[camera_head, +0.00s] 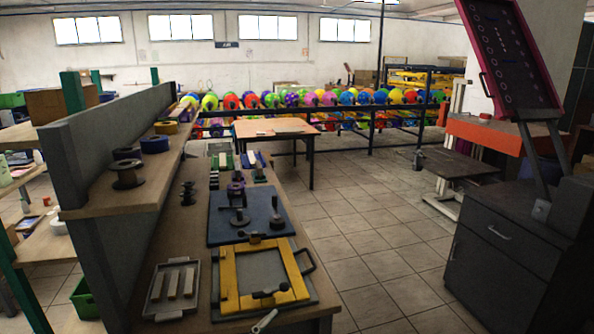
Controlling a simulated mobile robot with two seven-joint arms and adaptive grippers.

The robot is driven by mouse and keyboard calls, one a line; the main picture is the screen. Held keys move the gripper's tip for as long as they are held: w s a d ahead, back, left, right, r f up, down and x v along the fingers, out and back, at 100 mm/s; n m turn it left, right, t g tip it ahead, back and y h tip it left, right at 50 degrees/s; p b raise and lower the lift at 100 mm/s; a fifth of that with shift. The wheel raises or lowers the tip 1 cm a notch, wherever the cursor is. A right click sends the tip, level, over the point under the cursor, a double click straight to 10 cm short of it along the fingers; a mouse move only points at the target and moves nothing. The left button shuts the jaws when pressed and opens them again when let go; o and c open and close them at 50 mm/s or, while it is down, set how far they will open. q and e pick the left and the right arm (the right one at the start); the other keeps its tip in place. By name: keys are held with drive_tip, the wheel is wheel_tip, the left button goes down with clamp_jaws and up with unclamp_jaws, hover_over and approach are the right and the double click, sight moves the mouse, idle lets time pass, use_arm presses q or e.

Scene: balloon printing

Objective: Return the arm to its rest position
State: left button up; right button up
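Neither of my grippers shows in the head view, and no arm of mine can be made out. A long wooden workbench (150,262) runs away from me at the left centre. On its near end lies a yellow frame (229,286) with a dark handle on its right side. Behind the frame is a dark blue board (228,222) with dark stamp-like tools standing on it. A grey tray (156,308) with pale bars lies left of the frame. A small light-grey piece (264,321) shows at the bench's front edge; I cannot tell what it is.
A raised shelf (140,192) with spools runs along the bench's left side. A dark cabinet (500,275) with a tilted panel (508,58) stands at the right. The tiled floor (365,240) between is clear. A table (272,128) and balloon racks stand behind.

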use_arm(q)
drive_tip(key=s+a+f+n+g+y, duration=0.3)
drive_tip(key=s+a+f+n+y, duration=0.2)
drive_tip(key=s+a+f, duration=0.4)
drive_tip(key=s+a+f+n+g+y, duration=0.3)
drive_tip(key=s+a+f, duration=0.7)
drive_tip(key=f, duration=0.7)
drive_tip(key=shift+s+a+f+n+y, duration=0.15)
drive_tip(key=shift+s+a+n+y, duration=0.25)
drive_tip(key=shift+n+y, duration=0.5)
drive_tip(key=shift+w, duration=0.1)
